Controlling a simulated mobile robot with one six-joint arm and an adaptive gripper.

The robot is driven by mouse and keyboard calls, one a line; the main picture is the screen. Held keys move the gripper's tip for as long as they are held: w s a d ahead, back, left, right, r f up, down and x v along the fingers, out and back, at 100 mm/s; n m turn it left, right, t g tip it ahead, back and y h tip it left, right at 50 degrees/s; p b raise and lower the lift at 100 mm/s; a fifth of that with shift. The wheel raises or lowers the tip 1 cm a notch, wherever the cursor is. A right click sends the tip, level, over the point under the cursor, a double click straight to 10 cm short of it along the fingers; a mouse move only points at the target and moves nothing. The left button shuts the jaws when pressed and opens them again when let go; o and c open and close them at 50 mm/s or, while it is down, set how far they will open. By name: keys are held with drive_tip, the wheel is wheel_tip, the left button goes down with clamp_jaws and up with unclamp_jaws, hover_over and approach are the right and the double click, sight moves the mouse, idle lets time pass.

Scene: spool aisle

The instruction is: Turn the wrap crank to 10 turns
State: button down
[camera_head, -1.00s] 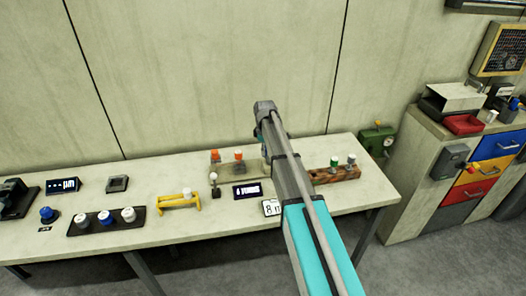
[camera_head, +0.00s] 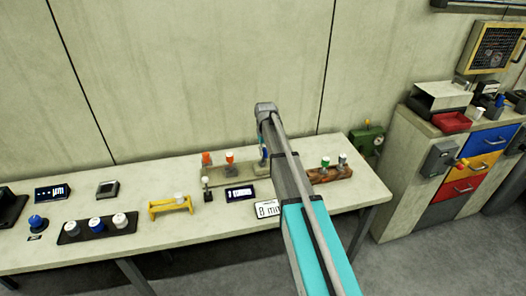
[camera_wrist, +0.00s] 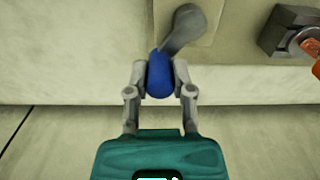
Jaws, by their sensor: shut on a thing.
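The wrap crank shows in the wrist view as a grey crank arm (camera_wrist: 188,28) with a blue knob (camera_wrist: 160,74) at its end. My gripper (camera_wrist: 160,80) is shut on the blue knob, one finger on each side. In the head view my arm hides most of the crank; a bit of blue (camera_head: 264,154) shows beside my wrist, at the right end of a tan base plate (camera_head: 230,174). A small dark display (camera_head: 235,192) stands in front of the plate; its reading is not legible now. A white card (camera_head: 267,210) is beside it, partly hidden by my arm.
Orange-topped pieces (camera_head: 230,157) stand on the plate, and a white-topped lever (camera_head: 206,188) stands in front. A yellow stand (camera_head: 170,206) and a dark tray of knobs (camera_head: 98,228) are to the left. A brown block (camera_head: 333,174) is right of my arm.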

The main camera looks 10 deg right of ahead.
drive_tip(key=m, duration=0.2)
drive_tip(key=s+d+m, duration=0.1)
drive_tip(key=shift+m, duration=0.4)
drive_tip(key=m, duration=0.1)
drive_tip(key=s+m, duration=0.1)
drive_tip(key=shift+d+m, duration=0.25)
drive_tip(key=shift+m, duration=0.15)
drive_tip(key=m, duration=0.1)
drive_tip(key=s+m, duration=0.1)
drive_tip(key=m, duration=0.1)
drive_tip(key=shift+s+d, duration=0.1)
drive_tip(key=shift+d, duration=0.05)
drive_tip(key=shift+s+m, duration=0.2)
drive_tip(key=shift+m, duration=0.5)
drive_tip(key=shift+s+m, duration=0.2)
drive_tip(key=shift+m, duration=0.5)
drive_tip(key=shift+c, duration=2.4)
unclamp_jaws()
drive_tip(key=shift+w+n, duration=0.15)
drive_tip(key=shift+n, duration=0.15)
